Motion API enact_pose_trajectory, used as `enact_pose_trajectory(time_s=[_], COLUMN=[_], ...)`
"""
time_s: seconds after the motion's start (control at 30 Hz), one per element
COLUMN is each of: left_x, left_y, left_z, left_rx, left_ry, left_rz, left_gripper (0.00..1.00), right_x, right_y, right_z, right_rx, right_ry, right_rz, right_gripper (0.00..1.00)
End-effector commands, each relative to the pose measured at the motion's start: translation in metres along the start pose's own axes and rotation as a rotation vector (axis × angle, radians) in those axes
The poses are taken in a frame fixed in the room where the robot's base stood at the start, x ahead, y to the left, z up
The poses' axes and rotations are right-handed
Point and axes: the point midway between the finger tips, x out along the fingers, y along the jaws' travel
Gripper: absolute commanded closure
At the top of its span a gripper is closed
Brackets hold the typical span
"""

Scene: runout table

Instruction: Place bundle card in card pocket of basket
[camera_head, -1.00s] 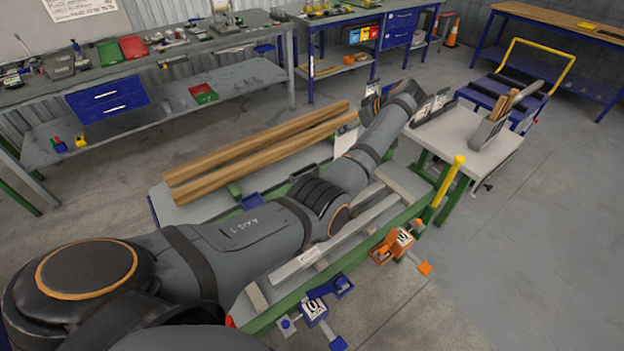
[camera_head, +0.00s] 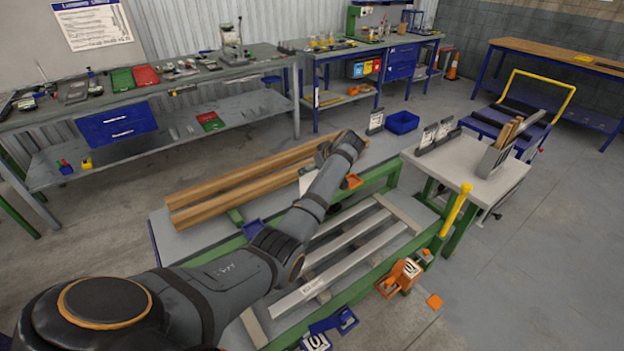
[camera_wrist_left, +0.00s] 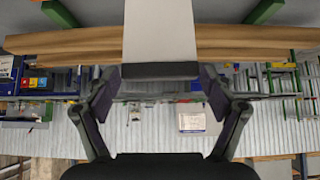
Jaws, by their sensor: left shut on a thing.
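My left gripper (camera_wrist_left: 163,84) is shut on a pale flat card (camera_wrist_left: 160,32) with a dark edge strip, one finger at each side. My right gripper is not in view.
Two long timbers (camera_head: 240,190) lie on the runout table. A rack of cards (camera_head: 436,134) and a grey holder with sticks (camera_head: 494,155) stand on the pale side table (camera_head: 455,165). A yellow post (camera_head: 456,210) and an orange block (camera_head: 352,181) are near my arm.

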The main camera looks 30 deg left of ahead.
Motion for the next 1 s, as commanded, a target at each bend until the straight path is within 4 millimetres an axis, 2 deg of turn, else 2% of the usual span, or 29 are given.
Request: enact_pose_trajectory(time_s=[0.03,0.07,0.1,0.17,0.6,0.63,0.7,0.73,1.0], left_x=[0.015,0.021,0.029,0.036,0.038,0.037,0.037,0.037,0.037], left_y=[-0.005,-0.007,-0.005,-0.005,-0.005,-0.005,-0.005,-0.005,-0.005], left_z=[0.005,0.007,0.018,0.024,0.026,0.025,0.025,0.025,0.025], left_rx=[0.000,0.000,0.001,0.000,0.000,0.000,0.000,0.000,0.000], left_ry=[0.002,0.002,0.000,0.000,0.000,0.000,0.000,0.000,0.000], left_rz=[-0.004,-0.004,-0.002,-0.001,-0.002,-0.001,-0.001,-0.001,-0.001], left_gripper=[0.53,0.53,0.53,0.53,0.53,0.12,0.03,0.00,0.00], right_x=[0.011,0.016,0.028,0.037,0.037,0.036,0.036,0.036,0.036], right_y=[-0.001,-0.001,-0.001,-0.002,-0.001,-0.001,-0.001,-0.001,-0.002], right_z=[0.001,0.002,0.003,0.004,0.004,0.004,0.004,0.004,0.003], right_rx=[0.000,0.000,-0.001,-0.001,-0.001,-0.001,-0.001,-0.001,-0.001], right_ry=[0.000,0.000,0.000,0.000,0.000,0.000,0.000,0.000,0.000], right_rz=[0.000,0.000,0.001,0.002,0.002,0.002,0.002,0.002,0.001], right_gripper=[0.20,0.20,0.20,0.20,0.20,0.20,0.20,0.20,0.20])
